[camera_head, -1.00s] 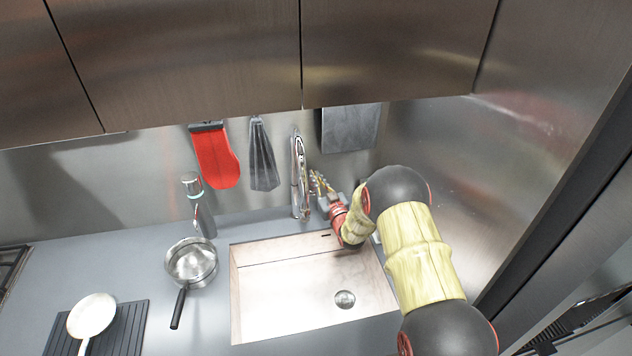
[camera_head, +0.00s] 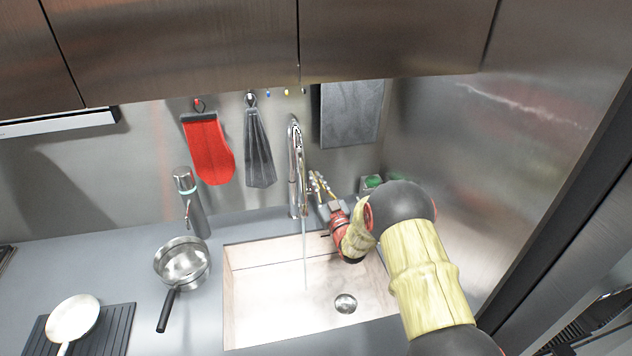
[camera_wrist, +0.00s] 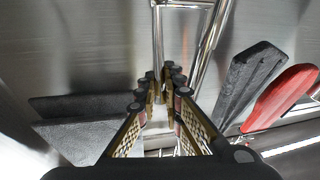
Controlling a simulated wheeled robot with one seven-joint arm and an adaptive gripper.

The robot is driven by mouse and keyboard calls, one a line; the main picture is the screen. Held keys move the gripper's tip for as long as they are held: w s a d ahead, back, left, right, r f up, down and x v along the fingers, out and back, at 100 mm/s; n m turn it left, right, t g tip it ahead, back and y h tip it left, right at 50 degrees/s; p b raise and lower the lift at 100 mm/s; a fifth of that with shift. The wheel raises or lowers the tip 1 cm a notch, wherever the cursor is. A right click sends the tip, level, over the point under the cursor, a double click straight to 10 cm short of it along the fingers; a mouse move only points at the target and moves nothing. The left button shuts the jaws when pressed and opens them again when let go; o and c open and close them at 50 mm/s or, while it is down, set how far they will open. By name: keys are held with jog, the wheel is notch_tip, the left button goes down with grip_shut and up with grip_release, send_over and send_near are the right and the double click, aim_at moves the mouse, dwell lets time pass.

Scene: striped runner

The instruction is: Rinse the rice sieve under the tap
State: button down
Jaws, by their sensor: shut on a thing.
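The tap (camera_head: 294,165) stands at the back edge of the sink (camera_head: 250,315), and a thin stream of water (camera_head: 304,258) falls from it into the basin. My gripper (camera_head: 317,183) is at the tap's right side, its fingers closed on part of the tap, probably the lever. The wrist view shows the fingers (camera_wrist: 160,85) meeting at the chrome tap (camera_wrist: 158,40); the exact contact is hidden. A round metal vessel with a black handle (camera_head: 182,263), which looks like the rice sieve, rests on the counter left of the sink, away from my gripper. I cannot make out mesh.
A metal flask-like dispenser (camera_head: 190,203) stands behind the vessel. A pale pan (camera_head: 73,317) sits on a black ribbed mat (camera_head: 117,330) at lower left. A red mitt (camera_head: 208,150) and a grey cloth (camera_head: 259,150) hang on the wall. The basin is empty except for its drain (camera_head: 345,303).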

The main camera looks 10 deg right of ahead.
jog(key=c, duration=1.9)
grip_release()
jog(key=v, duration=1.2)
